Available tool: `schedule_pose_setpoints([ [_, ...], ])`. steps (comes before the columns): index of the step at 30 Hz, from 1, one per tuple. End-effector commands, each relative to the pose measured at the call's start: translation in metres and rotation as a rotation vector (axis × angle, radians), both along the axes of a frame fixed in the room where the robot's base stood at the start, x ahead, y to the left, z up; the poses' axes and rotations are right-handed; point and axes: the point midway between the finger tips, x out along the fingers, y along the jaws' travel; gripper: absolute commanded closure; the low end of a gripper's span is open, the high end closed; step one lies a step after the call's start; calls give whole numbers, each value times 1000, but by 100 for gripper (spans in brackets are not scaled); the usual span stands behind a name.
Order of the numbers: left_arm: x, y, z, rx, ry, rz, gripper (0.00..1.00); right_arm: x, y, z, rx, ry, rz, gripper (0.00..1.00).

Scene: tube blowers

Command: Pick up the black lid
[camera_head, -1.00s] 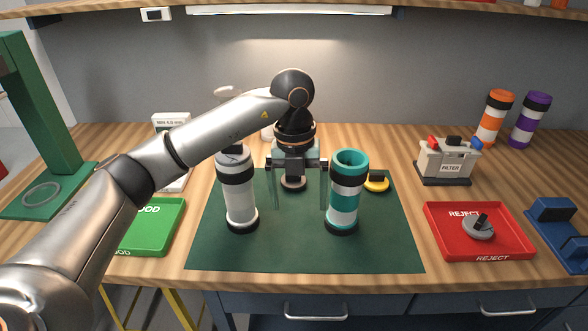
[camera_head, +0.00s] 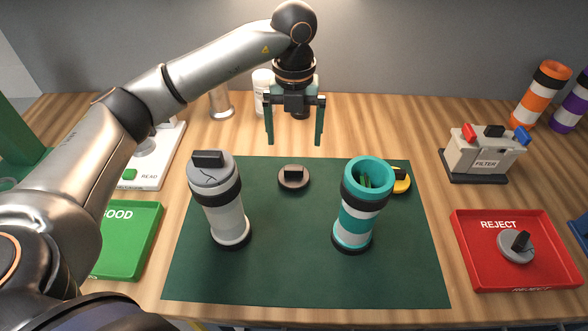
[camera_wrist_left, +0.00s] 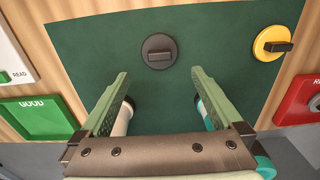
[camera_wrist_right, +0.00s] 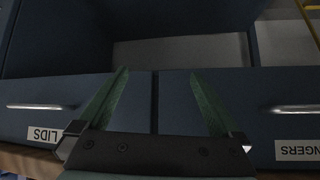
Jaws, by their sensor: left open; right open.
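The black lid (camera_head: 293,178) is a dark round disc with a bar-shaped handle, lying on the green mat (camera_head: 290,270) between two upright tubes. It also shows in the left wrist view (camera_wrist_left: 159,51), centred beyond the fingertips. My left gripper (camera_head: 294,141) is open and empty, pointing down; in the head view its tips appear just behind the lid, apart from it. My right gripper (camera_wrist_right: 158,74) is open and empty in front of dark blue drawers, outside the head view.
A white tube (camera_head: 225,212) with a grey lid stands left; an open teal tube (camera_head: 357,220) stands right. A yellow lid (camera_head: 402,182) lies behind the teal tube. A green tray (camera_head: 122,262), red tray (camera_head: 470,262) with a grey lid, and filter box (camera_head: 484,155) flank the mat.

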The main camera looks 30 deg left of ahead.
Motion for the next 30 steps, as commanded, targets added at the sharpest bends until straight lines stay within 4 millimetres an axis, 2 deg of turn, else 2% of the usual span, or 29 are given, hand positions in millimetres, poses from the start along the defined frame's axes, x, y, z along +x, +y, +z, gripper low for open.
schedule_pose_setpoints([
  [3, -1, 0, -24, 1, 5, 0, 0, -2, 0, 2, -1, 4, 0, 0],
  [6, -1, 0, -39, 0, 4, 1, 0, -2, 0, 3, 0, 5, 0, 0],
  [14, -1, 0, -60, 0, 4, 0, 0, -2, 0, 7, -1, 5, 0, 0],
  [21, -1, 1, -95, 1, 3, 1, 0, -2, 0, 14, -1, 5, 0, 0],
  [24, -1, 0, -102, 0, 1, 0, 0, -2, 0, 14, -1, 5, 0, 0],
  [30, -1, 0, -104, 0, 0, 0, 0, -2, 0, 14, -1, 5, 0, 0],
])
